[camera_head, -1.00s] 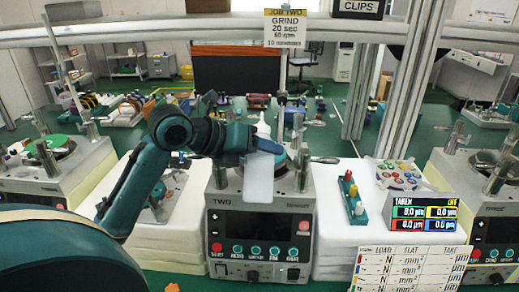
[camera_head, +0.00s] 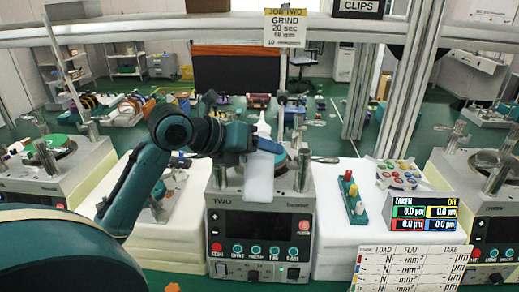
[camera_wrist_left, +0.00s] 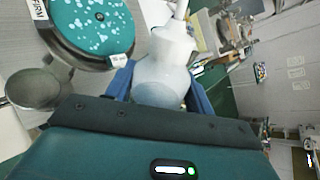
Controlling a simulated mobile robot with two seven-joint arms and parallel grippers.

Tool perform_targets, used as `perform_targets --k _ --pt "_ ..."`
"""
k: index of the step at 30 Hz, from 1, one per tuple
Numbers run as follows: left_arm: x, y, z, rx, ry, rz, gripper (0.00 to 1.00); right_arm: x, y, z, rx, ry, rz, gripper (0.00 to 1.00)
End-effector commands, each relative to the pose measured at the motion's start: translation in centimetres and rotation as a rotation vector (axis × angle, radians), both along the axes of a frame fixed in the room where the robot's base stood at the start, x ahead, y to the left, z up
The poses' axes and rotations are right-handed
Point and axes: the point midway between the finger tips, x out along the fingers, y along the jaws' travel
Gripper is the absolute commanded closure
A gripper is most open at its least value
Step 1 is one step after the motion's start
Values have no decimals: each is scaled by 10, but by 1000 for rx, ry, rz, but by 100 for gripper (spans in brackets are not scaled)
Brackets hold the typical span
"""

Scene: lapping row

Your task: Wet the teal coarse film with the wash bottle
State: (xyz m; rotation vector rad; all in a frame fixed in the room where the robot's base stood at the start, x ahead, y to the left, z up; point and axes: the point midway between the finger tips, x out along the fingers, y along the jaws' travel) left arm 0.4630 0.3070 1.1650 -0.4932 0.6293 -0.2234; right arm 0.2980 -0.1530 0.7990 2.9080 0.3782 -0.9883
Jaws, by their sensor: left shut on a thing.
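My left gripper (camera_head: 262,147) is shut on the white wash bottle (camera_head: 259,180) and holds it upright in front of the machine marked TWO. In the left wrist view the bottle (camera_wrist_left: 165,65) sits between the blue fingers, its nozzle toward the top of the picture. The teal film (camera_wrist_left: 95,20) lies on a round platen beside the bottle in that view and carries many pale spots, like droplets. In the head view the bottle and gripper hide most of that platen. My right gripper is not in view.
Metal posts (camera_head: 301,178) stand by the platen of machine TWO (camera_head: 262,225). A small teal rack (camera_head: 353,200) with coloured pegs and a tray of coloured buttons (camera_head: 398,174) are on the white surface at right. Other machines (camera_head: 58,175) stand on both sides.

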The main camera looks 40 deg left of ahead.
Motion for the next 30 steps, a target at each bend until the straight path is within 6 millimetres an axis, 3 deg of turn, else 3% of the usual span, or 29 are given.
perform_targets --k 10,24,30 --pt "0 0 0 1 -6 0 79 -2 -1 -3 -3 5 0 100" --pt "0 0 -6 104 -168 1 79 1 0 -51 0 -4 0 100" --pt "0 0 -4 129 -214 0 79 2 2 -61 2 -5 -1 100"
